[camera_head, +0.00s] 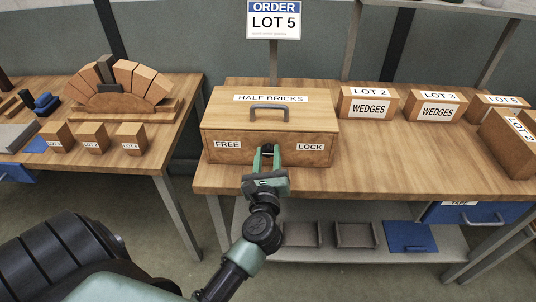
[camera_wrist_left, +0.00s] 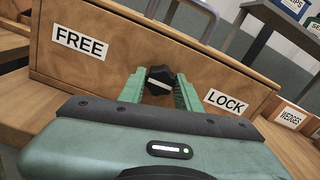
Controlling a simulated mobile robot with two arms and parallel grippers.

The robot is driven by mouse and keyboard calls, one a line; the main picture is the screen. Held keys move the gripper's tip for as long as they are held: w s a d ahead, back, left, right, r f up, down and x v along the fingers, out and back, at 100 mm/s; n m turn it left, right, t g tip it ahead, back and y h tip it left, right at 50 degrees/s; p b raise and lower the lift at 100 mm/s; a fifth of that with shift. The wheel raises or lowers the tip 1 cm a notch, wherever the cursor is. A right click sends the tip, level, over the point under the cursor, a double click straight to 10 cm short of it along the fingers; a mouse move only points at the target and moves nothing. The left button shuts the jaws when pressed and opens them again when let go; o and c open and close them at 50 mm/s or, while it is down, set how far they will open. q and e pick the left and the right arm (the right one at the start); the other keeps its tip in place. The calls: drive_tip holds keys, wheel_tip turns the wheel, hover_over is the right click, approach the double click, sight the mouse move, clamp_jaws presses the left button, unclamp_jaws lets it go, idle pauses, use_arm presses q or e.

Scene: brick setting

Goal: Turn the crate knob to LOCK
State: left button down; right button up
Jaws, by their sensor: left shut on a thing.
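The wooden crate (camera_head: 222,166) labelled HALF BRICKS stands shut on the workbench, with a FREE label (camera_head: 228,145) on the left of its front and a LOCK label (camera_head: 310,147) on the right. The black crate knob (camera_wrist_left: 160,78) sits between these labels; in the head view it is mostly hidden by my gripper. My left gripper (camera_head: 266,152) is at the crate front, its green fingers on either side of the knob and shut on it. A pale mark shows on the knob in the left wrist view, but where it points is hard to tell. My right gripper is not in view.
The crate lid has a grey handle (camera_head: 282,108). To the right stand the LOT 2 wedge box (camera_head: 368,105) and LOT 3 wedge box (camera_head: 432,107). The left table (camera_head: 92,172) holds a brick arch (camera_head: 123,90) and several small blocks. The bench front right of the crate is clear.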

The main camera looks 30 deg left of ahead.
use_arm(q)
drive_tip(key=m+p, duration=0.3)
drive_tip(key=m, duration=0.1)
drive_tip(key=shift+r, duration=0.2)
drive_tip(key=m+p, duration=0.3)
drive_tip(key=m, duration=0.1)
drive_tip(key=m+p, duration=0.3)
drive_tip(key=m, duration=0.2)
drive_tip(key=shift+m+p, duration=0.4)
drive_tip(key=shift+f+m+p, duration=0.15)
drive_tip(key=shift+m+p, duration=0.5)
drive_tip(key=shift+m, duration=0.85)
drive_tip(key=shift+f+m, duration=0.1)
drive_tip(key=shift+m, duration=0.2)
drive_tip(key=c, duration=1)
unclamp_jaws()
